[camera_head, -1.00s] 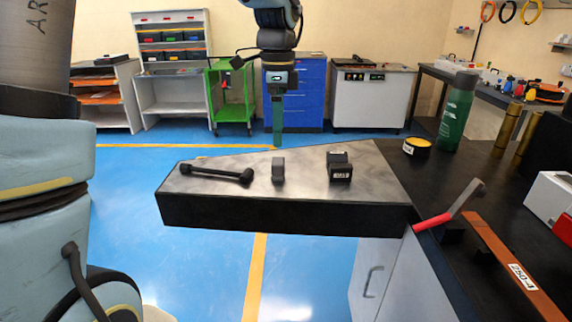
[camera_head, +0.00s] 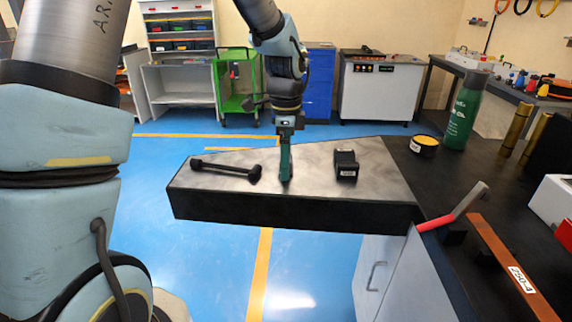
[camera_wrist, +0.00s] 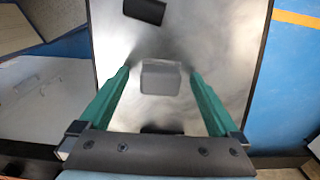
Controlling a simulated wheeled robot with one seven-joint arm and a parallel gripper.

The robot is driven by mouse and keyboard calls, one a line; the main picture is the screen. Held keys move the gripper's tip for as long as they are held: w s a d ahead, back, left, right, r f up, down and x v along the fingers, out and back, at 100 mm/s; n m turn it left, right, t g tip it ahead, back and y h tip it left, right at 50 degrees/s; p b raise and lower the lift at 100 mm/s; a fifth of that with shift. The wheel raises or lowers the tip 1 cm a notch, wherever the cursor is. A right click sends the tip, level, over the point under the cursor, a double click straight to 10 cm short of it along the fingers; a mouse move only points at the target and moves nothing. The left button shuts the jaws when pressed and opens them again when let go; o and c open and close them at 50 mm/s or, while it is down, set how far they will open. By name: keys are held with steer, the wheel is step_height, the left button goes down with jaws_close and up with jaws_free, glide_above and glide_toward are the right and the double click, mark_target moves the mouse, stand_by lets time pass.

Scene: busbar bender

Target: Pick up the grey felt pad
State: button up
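The grey felt pad (camera_wrist: 161,78) is a small grey block on the metal plate. In the wrist view it lies between the two green fingers of my gripper (camera_wrist: 160,74), with a gap on both sides. The gripper is open. In the head view my gripper (camera_head: 285,178) points straight down at the plate and hides the pad. I cannot tell how far the fingertips are above the plate.
The metal plate (camera_head: 310,165) also holds a black bar with knobbed ends (camera_head: 226,168) to the left and a black block (camera_head: 346,164) to the right. A yellow-topped tin (camera_head: 424,145), a green bottle (camera_head: 463,112) and a red-gripped lever (camera_head: 452,207) stand further right.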

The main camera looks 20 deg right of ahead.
steer(key=c, duration=1.4)
step_height(320, 180, up, 10)
steer(key=shift+r+b, duration=0.1)
steer(key=shift+b, duration=0.95)
